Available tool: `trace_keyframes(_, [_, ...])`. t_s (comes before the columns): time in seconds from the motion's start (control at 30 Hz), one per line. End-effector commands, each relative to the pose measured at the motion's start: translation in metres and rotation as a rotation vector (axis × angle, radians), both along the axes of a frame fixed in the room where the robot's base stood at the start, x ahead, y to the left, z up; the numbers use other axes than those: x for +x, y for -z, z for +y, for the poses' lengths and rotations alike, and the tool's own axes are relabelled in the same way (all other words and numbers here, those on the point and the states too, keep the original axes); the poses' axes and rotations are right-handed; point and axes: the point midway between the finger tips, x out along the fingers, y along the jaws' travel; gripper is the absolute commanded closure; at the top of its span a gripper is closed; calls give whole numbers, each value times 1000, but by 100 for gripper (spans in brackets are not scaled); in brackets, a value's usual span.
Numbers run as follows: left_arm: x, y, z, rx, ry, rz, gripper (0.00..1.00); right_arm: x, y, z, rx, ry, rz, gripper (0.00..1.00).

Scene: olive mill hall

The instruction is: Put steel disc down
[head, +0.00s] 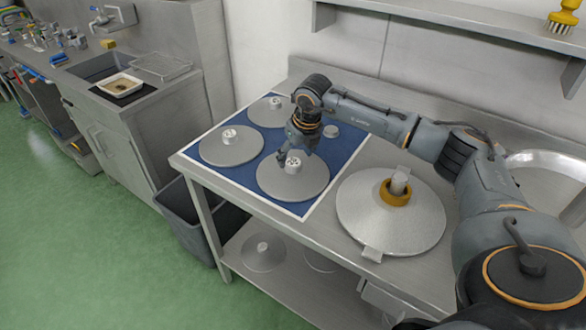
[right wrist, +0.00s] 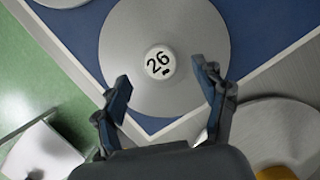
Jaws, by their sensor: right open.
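A steel disc (head: 285,186) lies flat on the blue mat (head: 242,178) near its front right corner. In the right wrist view the same disc (right wrist: 165,100) shows a pale knob (right wrist: 160,63) marked 26. My right gripper (head: 297,152) is just over this knob in the head view. In the right wrist view its fingers (right wrist: 162,85) are spread wide, one on each side below the knob, with a gap to it and nothing between them. My left gripper is not in view.
Two more knobbed discs (head: 231,150) (head: 262,115) lie on the mat. A small grey round thing (head: 331,131) is partly by my arm. A large disc (head: 390,235) with an orange ring (head: 395,193) is on the table's right. A dark bin (head: 190,225) stands below left.

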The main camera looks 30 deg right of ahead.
Motion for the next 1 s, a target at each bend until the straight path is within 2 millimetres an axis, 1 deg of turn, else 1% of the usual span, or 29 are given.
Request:
trace_keyframes(0.03, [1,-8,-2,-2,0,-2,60,2,6,0,-1,0,5,29])
trace_keyframes(0.1, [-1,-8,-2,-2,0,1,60,5,16,1,0,0,3,29])
trace_keyframes(0.2, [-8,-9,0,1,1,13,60,8,25,0,0,0,1,29])
trace_keyframes(0.33, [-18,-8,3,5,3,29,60,9,29,0,0,0,1,29])
trace_keyframes(0.47, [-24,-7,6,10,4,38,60,9,28,0,0,0,0,29])
trace_keyframes(0.57, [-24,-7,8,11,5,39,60,9,28,0,0,0,0,47])
trace_keyframes(0.6, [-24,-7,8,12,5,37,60,9,28,0,0,0,0,55])
trace_keyframes(0.77, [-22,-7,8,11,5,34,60,9,28,0,0,0,0,88])
trace_keyframes(0.8, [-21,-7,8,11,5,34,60,9,28,0,0,0,0,96])
trace_keyframes(0.83, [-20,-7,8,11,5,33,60,9,28,0,0,0,0,100])
trace_keyframes(1.0, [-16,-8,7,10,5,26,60,10,27,0,0,0,-3,100])
